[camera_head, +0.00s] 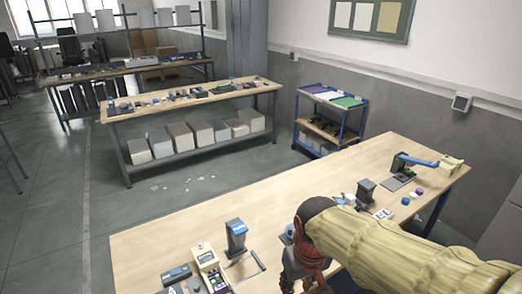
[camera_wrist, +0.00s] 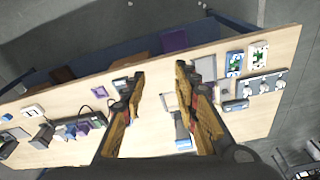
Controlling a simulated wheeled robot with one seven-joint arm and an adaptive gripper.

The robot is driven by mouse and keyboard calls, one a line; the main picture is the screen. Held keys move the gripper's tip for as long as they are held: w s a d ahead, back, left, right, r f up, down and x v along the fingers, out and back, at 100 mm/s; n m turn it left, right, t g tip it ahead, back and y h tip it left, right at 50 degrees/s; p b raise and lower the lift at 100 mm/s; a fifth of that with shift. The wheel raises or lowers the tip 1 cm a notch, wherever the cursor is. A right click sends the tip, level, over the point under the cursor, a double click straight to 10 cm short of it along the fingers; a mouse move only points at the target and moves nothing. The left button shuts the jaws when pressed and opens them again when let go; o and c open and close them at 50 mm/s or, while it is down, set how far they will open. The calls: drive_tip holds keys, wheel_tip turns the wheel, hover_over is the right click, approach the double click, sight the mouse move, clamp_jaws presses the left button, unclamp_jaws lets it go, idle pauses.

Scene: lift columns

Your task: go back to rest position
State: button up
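My arm reaches in from the lower right of the head view, over the near wooden table (camera_head: 150,245). My gripper (camera_wrist: 160,78) is open in the wrist view, its two fingers wide apart with nothing held between them. In the head view my gripper (camera_head: 302,265) is partly hidden by my arm. A dark column with a blue top (camera_head: 236,238) stands upright on the table, left of my gripper and apart from it. A second dark column (camera_head: 366,191) stands farther right, beyond my arm. In the wrist view a grey and blue object (camera_wrist: 182,130) lies below, beside the right finger.
A label printer-like device (camera_head: 208,262) and small boxes lie at the table's front left. A blue-handled tool (camera_head: 420,160) sits at the far right end. A blue-framed cart (camera_head: 330,118) and a second workbench (camera_head: 195,98) stand behind. The table's left part has bare room.

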drive_tip(key=s+d+r+m+t+b, duration=0.3)
drive_tip(key=s+d+r+t, duration=0.1)
drive_tip(key=s+d, duration=0.5)
drive_tip(key=shift+s+d+m, duration=0.2)
drive_tip(key=shift+d+m, duration=0.1)
drive_tip(key=shift+d, duration=0.35)
idle(0.4)
